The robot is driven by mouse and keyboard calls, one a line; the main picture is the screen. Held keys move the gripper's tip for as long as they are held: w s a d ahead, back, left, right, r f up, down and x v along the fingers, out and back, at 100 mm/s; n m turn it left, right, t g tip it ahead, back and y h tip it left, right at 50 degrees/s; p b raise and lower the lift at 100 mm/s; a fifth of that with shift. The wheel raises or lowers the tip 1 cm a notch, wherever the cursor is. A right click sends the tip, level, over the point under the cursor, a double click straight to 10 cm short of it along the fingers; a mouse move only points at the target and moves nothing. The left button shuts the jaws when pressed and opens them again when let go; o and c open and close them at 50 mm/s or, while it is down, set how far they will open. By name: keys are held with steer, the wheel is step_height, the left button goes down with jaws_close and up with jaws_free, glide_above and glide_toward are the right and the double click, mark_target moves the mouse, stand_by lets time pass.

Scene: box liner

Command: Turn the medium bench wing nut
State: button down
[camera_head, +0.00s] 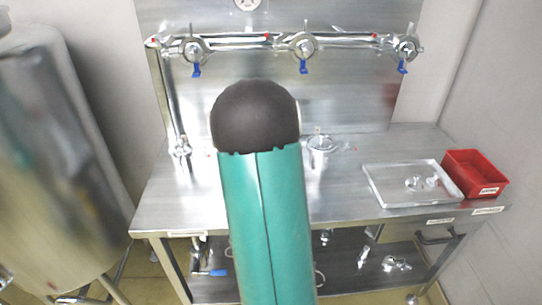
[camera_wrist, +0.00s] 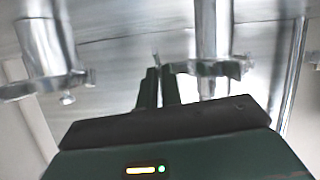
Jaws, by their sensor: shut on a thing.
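My gripper (camera_wrist: 160,72) is in the middle of the wrist view, its two dark fingers close together. They are shut on a small metal piece at the left end of a pipe clamp (camera_wrist: 218,68), which looks like its wing nut (camera_wrist: 156,60); the fingers hide most of it. The clamp sits around a vertical steel pipe (camera_wrist: 208,35). In the head view my teal arm hides the gripper and the middle of the steel bench (camera_head: 360,205). A clamp fitting (camera_head: 321,143) stands on the bench right of my arm, and another (camera_head: 181,149) at its left. I cannot tell which is medium.
A pipe rail with several blue-handled valves (camera_head: 304,66) runs along the back panel. A steel tray (camera_head: 385,190) with small fittings and a red bin (camera_head: 475,172) are at the bench's right. A large steel tank (camera_head: 60,170) stands at the left. Fittings lie on the lower shelf.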

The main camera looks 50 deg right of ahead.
steer(key=c, duration=1.6)
jaws_free()
steer(key=v, duration=1.3)
steer(key=shift+s+a+r, duration=0.2)
steer(key=shift+a+r, duration=0.05)
